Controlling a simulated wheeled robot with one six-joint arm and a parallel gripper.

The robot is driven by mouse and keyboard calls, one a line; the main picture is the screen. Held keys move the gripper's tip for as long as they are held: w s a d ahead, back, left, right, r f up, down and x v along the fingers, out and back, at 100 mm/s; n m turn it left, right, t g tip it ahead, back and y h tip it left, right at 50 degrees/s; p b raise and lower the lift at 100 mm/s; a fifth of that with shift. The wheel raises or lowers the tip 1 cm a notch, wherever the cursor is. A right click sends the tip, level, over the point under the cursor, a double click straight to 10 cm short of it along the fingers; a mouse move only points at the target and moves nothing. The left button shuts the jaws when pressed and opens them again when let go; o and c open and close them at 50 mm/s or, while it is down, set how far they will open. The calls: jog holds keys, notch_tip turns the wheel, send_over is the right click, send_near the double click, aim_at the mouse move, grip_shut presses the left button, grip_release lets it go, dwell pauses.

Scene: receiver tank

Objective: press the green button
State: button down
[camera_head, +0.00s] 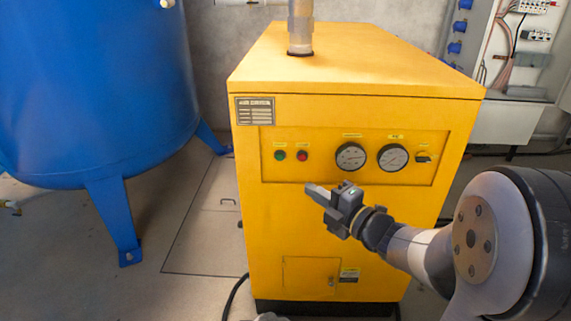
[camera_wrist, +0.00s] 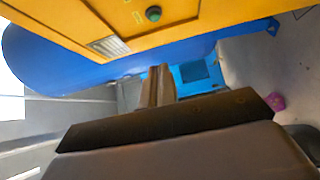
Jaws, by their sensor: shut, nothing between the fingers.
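The green button (camera_head: 280,155) is small and round, at the left end of the recessed panel on the front of the yellow machine (camera_head: 262,225). It also shows in the wrist view (camera_wrist: 153,13), near the top edge. My gripper (camera_head: 312,190) is shut and empty. In the head view its fingertips show below and to the right of the button, apart from it in the picture. In the wrist view my shut fingers (camera_wrist: 158,85) show below the button. The gap between fingertips and panel is hard to judge.
A red button (camera_head: 302,155) sits just right of the green one. Two round gauges (camera_head: 351,156) and a black switch (camera_head: 423,158) are further right. A blue tank (camera_head: 95,90) stands on the left. An open electrical cabinet (camera_head: 515,60) is at the back right.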

aim_at(280, 157)
jog(key=shift+w+d+b+x, duration=0.2)
jog(key=shift+w+d+x, duration=0.15)
jog(key=shift+x, duration=1.8)
jog(key=shift+w+d+b+x, duration=0.25)
jog(key=shift+w+d+x, duration=0.1)
jog(key=shift+x, duration=1.75)
jog(key=shift+w+d+b+x, duration=0.25)
jog(key=shift+d+x, duration=0.1)
jog(key=shift+x, duration=1.8)
